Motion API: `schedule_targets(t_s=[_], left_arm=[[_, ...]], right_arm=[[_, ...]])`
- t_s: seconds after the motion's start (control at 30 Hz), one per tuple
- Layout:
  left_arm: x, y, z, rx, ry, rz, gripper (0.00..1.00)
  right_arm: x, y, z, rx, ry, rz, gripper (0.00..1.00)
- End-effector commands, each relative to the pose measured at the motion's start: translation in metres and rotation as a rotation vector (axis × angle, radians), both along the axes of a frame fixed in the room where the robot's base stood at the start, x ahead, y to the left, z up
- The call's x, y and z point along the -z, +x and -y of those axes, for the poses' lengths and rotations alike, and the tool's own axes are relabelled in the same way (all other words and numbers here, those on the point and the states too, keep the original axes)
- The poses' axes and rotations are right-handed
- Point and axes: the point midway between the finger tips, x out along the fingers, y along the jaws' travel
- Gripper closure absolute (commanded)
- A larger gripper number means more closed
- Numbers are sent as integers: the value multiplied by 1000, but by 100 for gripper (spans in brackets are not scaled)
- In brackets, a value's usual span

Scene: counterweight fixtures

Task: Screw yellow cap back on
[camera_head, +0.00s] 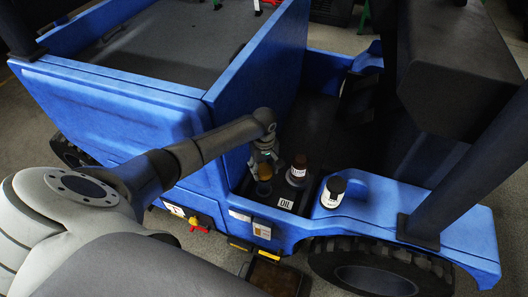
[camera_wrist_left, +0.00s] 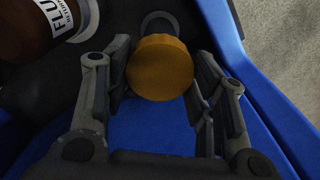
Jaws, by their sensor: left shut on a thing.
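My left gripper (camera_head: 265,168) hangs over the vehicle's dark recess near the OIL label (camera_head: 285,203). It is shut on the yellow cap (camera_wrist_left: 160,67), which sits between both fingers in the left wrist view. In the head view the cap (camera_head: 264,173) shows small and partly covered by the fingers. A grey round neck (camera_wrist_left: 158,22) shows just beyond the cap in the wrist view and is partly hidden by it. I cannot tell whether the cap touches the neck. My right gripper is not in view.
A brown bottle (camera_head: 299,167) with a white label stands close to the right of the gripper; it also shows in the wrist view (camera_wrist_left: 55,25). The blue bed wall (camera_head: 255,75) rises behind.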

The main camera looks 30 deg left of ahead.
Motion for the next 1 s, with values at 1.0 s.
schedule_targets(t_s=[1.0], left_arm=[[7, 0, 1, -1, -1, -1, 68]], right_arm=[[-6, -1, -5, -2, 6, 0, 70]])
